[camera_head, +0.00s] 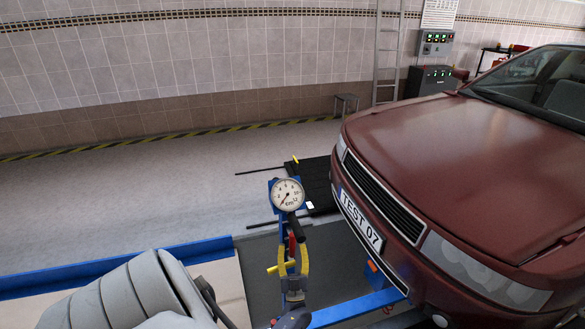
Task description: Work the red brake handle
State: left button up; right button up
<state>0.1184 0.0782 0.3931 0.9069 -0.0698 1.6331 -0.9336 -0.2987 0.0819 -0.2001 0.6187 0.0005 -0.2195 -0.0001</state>
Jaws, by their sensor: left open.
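The red brake handle (292,246) shows as a small red piece on the blue jack (276,198), below its round dial gauge (287,194). A black lever (297,229) comes down beside it. My left gripper (292,256) has two yellowish fingers, open, pointing up the picture. The red handle shows between or just behind the fingertips; I cannot tell if they touch it. The lower part of the jack is hidden by the gripper. My right gripper is not in view.
A dark red car (460,160) with a "TEST 07" plate (361,219) stands close on the right. A blue rail (350,307) runs below its bumper. A blue-edged platform (110,268) is at the left. The grey floor (130,190) behind is clear.

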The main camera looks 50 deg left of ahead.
pick_arm(q)
jog(key=v, duration=1.1)
jog(key=shift+s+d+f, duration=0.15)
jog(key=shift+d+f, duration=0.05)
jog(key=shift+f, duration=0.05)
